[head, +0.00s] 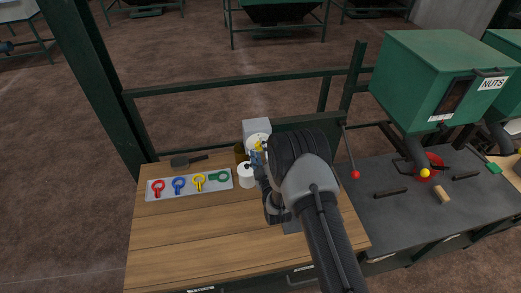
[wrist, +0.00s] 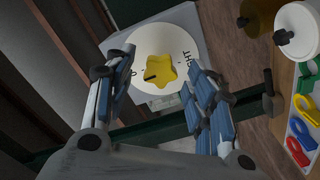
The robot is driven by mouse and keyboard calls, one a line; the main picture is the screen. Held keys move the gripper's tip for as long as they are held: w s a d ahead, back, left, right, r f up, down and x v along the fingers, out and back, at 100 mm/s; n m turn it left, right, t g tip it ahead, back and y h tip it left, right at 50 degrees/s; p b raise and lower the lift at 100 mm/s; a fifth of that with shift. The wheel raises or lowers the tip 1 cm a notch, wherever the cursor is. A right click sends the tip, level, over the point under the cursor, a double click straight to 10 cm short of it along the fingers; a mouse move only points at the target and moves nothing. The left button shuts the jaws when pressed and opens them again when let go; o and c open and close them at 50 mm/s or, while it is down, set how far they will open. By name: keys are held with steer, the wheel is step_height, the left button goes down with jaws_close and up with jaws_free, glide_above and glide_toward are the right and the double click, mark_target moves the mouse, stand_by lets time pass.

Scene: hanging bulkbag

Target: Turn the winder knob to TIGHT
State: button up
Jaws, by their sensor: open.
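The winder knob is a yellow star-shaped knob (wrist: 161,70) on a round white dial (wrist: 168,42) in the wrist view. Black letters ending in "GHT" show at the dial's right; other lettering at its left is partly hidden by a finger. A small black mark shows on the knob's left side. My gripper (wrist: 160,72) is open, one finger at each side of the knob, with a visible gap on both sides. In the head view the knob (head: 259,146) shows just beyond my gripper (head: 257,165), and my arm covers much of that area.
A grey tray (head: 150,194) with red, blue, yellow and green clips lies on the wooden bench (head: 190,240). A white spool (head: 247,177) stands close left of my gripper. A red-tipped lever (head: 355,174) and green nut hopper (head: 430,75) are right.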

steer(key=shift+w+a, duration=0.15)
steer(key=shift+w, duration=0.35)
steer(key=c, duration=1.1)
